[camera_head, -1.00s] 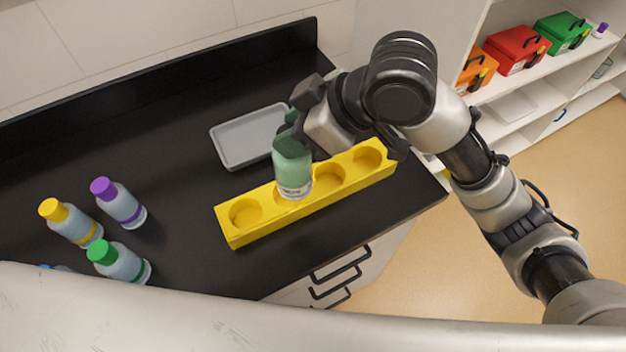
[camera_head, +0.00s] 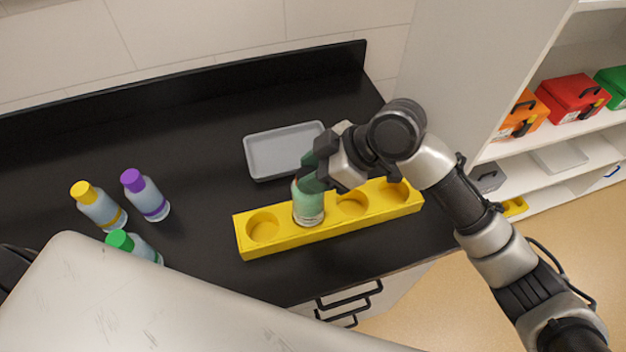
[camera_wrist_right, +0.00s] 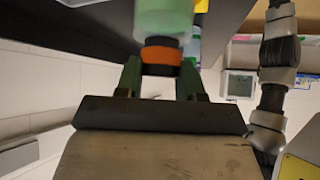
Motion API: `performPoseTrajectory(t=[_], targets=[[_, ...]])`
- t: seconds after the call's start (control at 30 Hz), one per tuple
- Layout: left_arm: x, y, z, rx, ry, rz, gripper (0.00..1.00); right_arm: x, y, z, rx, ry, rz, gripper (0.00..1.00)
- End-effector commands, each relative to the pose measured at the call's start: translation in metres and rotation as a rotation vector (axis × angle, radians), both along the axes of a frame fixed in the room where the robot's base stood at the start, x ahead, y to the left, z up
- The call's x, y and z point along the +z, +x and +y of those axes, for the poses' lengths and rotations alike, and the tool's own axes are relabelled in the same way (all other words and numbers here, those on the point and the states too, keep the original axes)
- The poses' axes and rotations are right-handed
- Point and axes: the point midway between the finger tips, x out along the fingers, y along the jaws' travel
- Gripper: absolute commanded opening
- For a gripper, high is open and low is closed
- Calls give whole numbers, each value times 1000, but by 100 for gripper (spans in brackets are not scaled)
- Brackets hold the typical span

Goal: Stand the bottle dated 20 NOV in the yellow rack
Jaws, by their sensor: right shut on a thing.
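A green-tinted bottle (camera_head: 308,206) with a pale label low on its side stands roughly upright at the second well from the left of the yellow rack (camera_head: 281,240). I cannot tell whether its base is inside the well or just above it. No date is legible. My right gripper (camera_head: 314,172) is shut on the bottle's upper end. In the right wrist view, my right gripper's fingers (camera_wrist_right: 160,80) hold it at an orange and dark cap or neck (camera_wrist_right: 162,52). My left gripper does not show clearly.
Bottles with yellow (camera_head: 82,190), purple (camera_head: 132,180) and green (camera_head: 120,240) caps stand on the black counter at left. A grey tray (camera_head: 284,165) lies behind the rack. Shelves with orange (camera_head: 525,112) and red (camera_head: 572,97) cases stand at right.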

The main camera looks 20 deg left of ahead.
Motion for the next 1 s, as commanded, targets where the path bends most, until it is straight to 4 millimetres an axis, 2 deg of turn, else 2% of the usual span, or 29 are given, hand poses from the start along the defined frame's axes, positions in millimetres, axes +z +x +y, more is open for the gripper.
performPoseTrajectory(t=[0.3, 0.7, 0.73, 0.87, 1.0], targets=[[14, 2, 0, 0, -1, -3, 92, -37, 1, 0, -2, 1, 2, 2], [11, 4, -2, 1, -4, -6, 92, -44, 1, 0, -1, 0, -1, 2], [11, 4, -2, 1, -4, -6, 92, -44, 1, 0, 0, -1, 0, 41], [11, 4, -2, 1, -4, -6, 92, -44, 1, 0, 0, -1, 0, 61], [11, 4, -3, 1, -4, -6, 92, -44, 1, 0, -1, -1, 0, 64]])
